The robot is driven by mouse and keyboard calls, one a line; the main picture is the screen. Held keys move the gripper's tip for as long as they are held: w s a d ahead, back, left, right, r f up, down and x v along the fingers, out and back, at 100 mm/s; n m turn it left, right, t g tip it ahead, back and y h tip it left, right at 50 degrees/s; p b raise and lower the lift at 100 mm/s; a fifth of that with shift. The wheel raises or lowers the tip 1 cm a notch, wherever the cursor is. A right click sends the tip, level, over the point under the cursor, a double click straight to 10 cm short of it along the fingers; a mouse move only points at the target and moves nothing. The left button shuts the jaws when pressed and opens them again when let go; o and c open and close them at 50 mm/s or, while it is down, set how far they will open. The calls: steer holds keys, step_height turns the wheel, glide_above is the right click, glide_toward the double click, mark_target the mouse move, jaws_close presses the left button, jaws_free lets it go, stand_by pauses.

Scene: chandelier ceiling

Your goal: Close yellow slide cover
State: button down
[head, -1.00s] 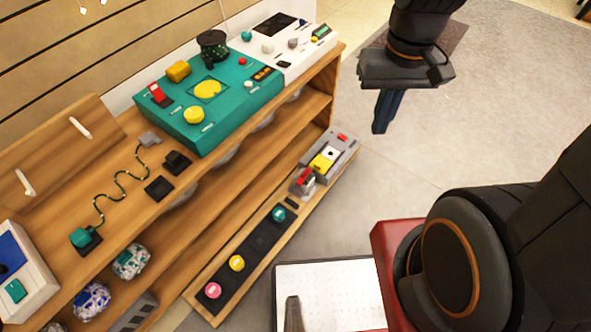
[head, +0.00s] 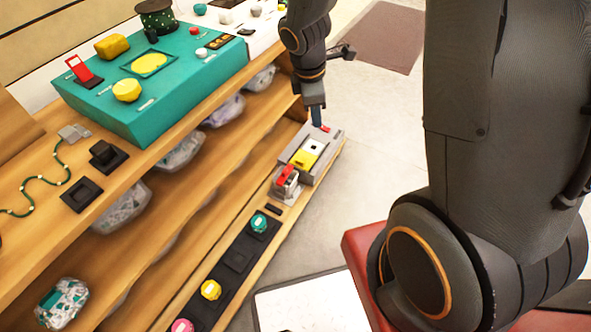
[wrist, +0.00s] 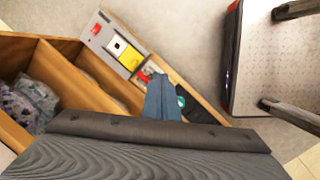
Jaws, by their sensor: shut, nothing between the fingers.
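The yellow slide cover (head: 303,159) sits in a grey box (head: 328,147) at the far end of the low front ledge. A white square with a black dot shows next to the yellow part, and a red piece is at the box's far end. In the wrist view the yellow cover (wrist: 131,61) and white square are both visible. My gripper (head: 317,118) is shut and empty, pointing down above the far end of the box. In the wrist view its closed blue fingers (wrist: 161,97) overlap the ledge; contact with the box cannot be told.
A red-levered device (head: 286,183) stands beside the grey box. A black strip with round teal, yellow and pink knobs (head: 210,290) runs along the ledge. The wooden shelf (head: 200,130) with a teal panel (head: 150,105) rises at left.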

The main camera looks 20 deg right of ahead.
steer(key=w+f+n+b, duration=0.3)
steer(key=f+b, duration=0.3)
steer(key=f, duration=0.5)
steer(key=w+a+f+n+b, duration=0.1)
steer(key=w+f+n+b, duration=0.3)
steer(key=f, duration=0.8)
steer(key=w+f+n+b, duration=0.4)
steer(key=w+f+b, duration=0.2)
steer(key=f+b, duration=0.4)
steer(key=shift+w+a+f+t, duration=0.15)
steer(key=shift+f+t, duration=0.05)
steer(key=shift+f, duration=0.3)
steer(key=shift+w+a+f+t, duration=0.1)
steer(key=shift+f+t, duration=0.1)
steer(key=shift+f, duration=0.3)
